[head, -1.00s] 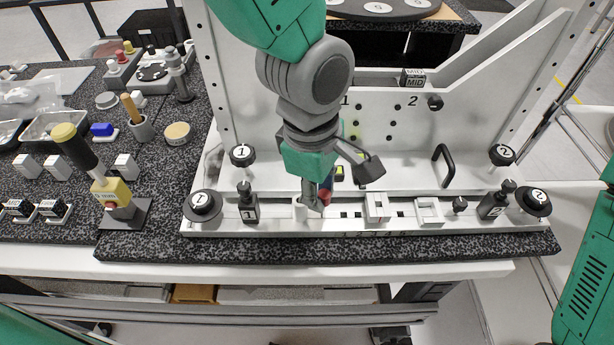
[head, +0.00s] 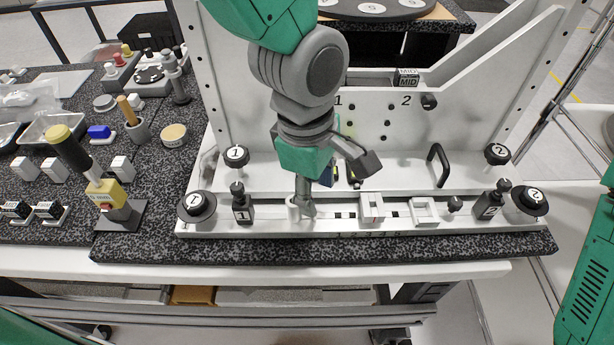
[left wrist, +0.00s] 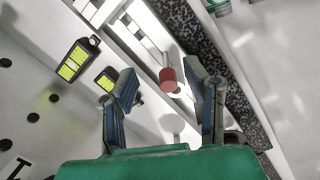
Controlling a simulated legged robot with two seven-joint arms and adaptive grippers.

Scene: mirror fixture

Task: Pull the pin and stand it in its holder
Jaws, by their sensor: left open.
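A red-headed pin (left wrist: 168,80) shows in the left wrist view, between the fingers of my left gripper (left wrist: 162,84) with gaps to both sides. A short grey shaft shows at its upper end. In the head view the pin is hidden behind the gripper. My left gripper (head: 332,186) is open over the front rail of the white fixture (head: 400,225). One finger stands close to a white tube (head: 294,208) on the rail; I cannot tell whether they touch. A round white shape (left wrist: 172,123) lies below the pin in the wrist view. My right gripper is out of view.
White square brackets (head: 372,207) and black knobs (head: 241,204) line the rail. A black handle (head: 439,166) stands at right. The upright panel (head: 290,110) is close behind the gripper. A yellow-topped lever (head: 75,152) and small parts stand at left.

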